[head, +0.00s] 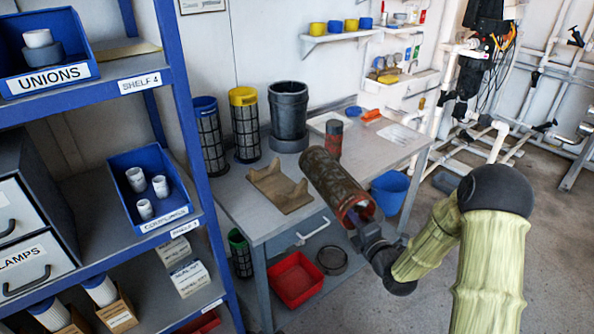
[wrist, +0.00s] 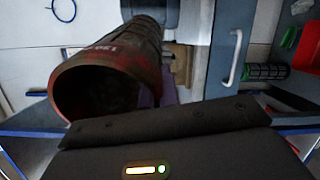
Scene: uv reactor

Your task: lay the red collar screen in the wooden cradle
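The red collar screen (head: 332,182) is a dark, dirty mesh cylinder with a red rim at its near open end. My gripper (head: 357,218) is shut on that red-rimmed end and holds the screen tilted, its far end pointing up-left. In the wrist view the screen (wrist: 110,72) shows its open mouth and red collar, with a gripper finger (wrist: 152,97) partly visible at its wall. The wooden cradle (head: 277,190) sits empty on the bench, just left of the screen. In the wrist view, the cradle (wrist: 181,62) is mostly hidden behind the screen.
A blue-posted shelf (head: 187,120) stands left. A red bin (head: 295,280) and blue bucket (head: 389,192) are lower down.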

